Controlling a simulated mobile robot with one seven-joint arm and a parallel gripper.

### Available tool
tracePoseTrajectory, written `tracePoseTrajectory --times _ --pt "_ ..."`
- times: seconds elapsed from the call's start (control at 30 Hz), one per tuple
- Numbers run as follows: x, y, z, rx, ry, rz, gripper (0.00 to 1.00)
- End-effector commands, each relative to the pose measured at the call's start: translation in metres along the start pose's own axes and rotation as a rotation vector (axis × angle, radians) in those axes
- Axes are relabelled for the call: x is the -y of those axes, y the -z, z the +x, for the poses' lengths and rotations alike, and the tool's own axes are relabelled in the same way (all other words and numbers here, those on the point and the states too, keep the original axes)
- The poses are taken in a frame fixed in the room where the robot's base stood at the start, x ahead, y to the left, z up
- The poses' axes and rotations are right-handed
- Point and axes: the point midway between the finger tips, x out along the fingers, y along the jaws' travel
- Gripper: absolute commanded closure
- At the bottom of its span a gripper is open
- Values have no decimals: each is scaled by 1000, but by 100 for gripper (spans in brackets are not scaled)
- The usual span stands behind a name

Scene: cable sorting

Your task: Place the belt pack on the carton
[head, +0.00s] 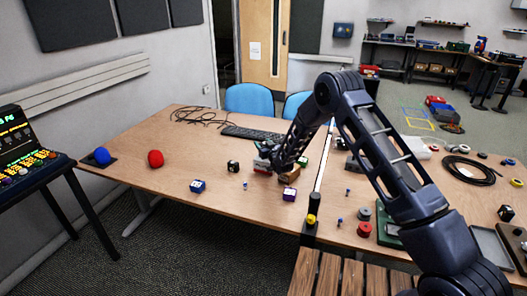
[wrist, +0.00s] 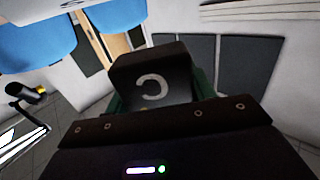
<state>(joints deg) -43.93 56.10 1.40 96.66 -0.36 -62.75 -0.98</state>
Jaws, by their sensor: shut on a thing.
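In the head view my gripper (head: 268,160) is low over the middle of the wooden table, beyond the rest of my arm. In the wrist view a dark block with a pale C-shaped mark (wrist: 152,88) sits at the jaws, with green edges on both sides. I take it to be the belt pack, held in my shut gripper. A small brown box (head: 290,173), which looks like the carton, is just right of my gripper and partly hidden by it. I cannot tell whether the held block touches it.
A purple-and-white cube (head: 289,194), a black cube (head: 233,166) and a blue-and-white cube (head: 198,186) lie nearby. A keyboard (head: 250,134) and loose cable (head: 195,116) are behind. Red (head: 155,158) and blue (head: 102,155) balls are left. The table's front left is mostly clear.

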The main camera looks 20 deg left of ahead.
Motion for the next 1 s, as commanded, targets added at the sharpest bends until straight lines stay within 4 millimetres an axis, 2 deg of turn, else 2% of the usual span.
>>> tracePoseTrajectory --times 0.3,0.7,0.73,0.8,1.0 --pt "0 -35 0 0 0 -1 72" --pt "0 -39 0 0 0 0 72" --pt "0 -39 0 0 0 0 40" --pt "0 -39 0 0 0 0 26" --pt "0 -39 0 0 0 0 24"
